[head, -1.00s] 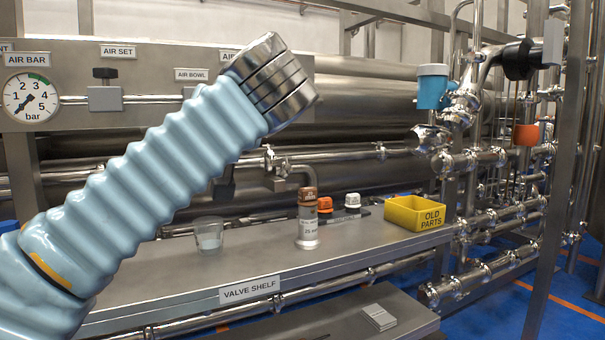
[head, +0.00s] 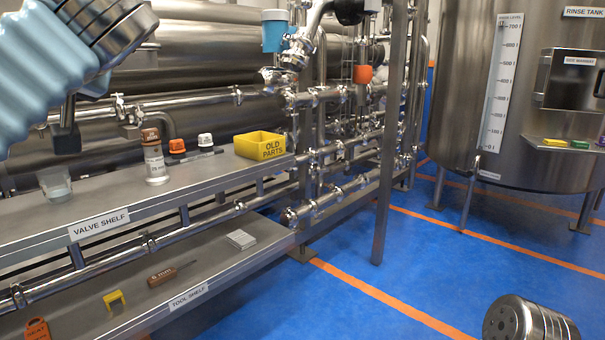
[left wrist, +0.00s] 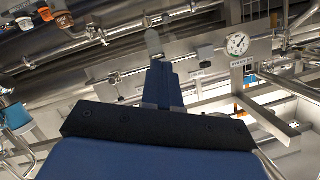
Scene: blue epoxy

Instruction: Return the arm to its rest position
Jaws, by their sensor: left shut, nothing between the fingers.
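My left arm (head: 40,70), with pale blue ribbed sleeve and a metal wrist end, is raised at the upper left of the head view. It stands in front of the large pipes, above the valve shelf. A rounded metal end, which seems to be part of my right arm (head: 528,320), shows at the bottom right of the head view. My right gripper is not seen.
The valve shelf (head: 115,207) bears a glass beaker (head: 55,184), a steel valve piece (head: 154,157) and a yellow bin (head: 261,145). A tool shelf (head: 205,268) lies below. A steel post (head: 388,150) and a rinse tank (head: 460,70) stand right. Blue floor is clear between.

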